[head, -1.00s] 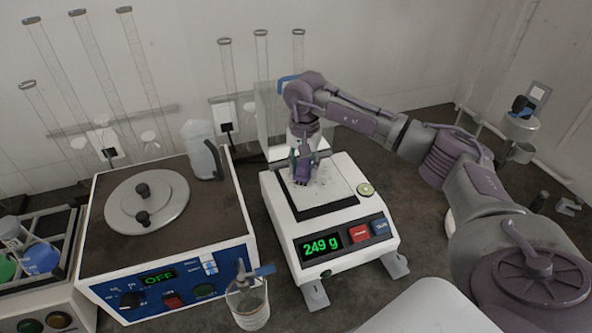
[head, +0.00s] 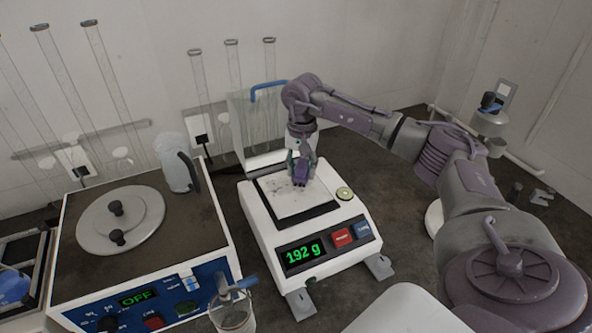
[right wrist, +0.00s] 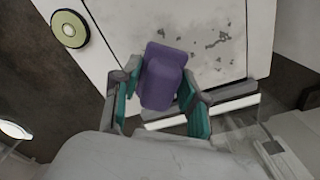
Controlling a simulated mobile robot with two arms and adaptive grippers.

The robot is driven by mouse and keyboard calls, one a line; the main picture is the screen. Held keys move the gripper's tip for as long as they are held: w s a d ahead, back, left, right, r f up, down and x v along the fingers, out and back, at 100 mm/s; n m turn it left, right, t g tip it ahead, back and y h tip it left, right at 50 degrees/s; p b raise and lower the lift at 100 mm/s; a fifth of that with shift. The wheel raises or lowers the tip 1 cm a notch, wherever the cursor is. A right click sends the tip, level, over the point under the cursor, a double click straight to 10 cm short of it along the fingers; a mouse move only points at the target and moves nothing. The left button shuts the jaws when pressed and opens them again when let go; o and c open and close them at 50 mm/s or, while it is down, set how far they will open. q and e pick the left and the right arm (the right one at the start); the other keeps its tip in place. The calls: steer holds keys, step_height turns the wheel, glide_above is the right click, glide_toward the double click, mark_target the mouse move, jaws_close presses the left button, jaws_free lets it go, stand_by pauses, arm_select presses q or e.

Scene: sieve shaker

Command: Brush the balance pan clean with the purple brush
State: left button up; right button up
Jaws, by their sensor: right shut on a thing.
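The balance (head: 322,248) stands on the bench in the head view, its green display reading 192 g. Its pale pan (head: 287,203) carries dark specks, which show as a patch of grey flakes in the right wrist view (right wrist: 215,40). My right gripper (head: 299,170) is over the back right part of the pan, pointing down. It is shut on the purple brush (right wrist: 165,75), which also shows in the head view (head: 301,174). The brush is at the pan surface; the exact contact of its bristles is hidden. My left gripper is not in view.
The sieve shaker (head: 65,265) with a round lid stands left of the balance, its display reading OFF. A jug (head: 174,165) is on it. A clear raised cover (head: 240,125) and glass cylinders (head: 233,85) are behind.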

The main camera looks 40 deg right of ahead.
steer(key=shift+s+d, duration=0.2)
steer(key=shift+d, duration=0.45)
steer(key=shift+s+d, duration=0.15)
steer(key=shift+d, duration=0.45)
steer(key=shift+r+p, duration=2.05)
steer(key=shift+r, duration=0.95)
step_height(320, 180, up, 3)
steer(key=shift+a+p, duration=0.1)
steer(key=shift+p, duration=1)
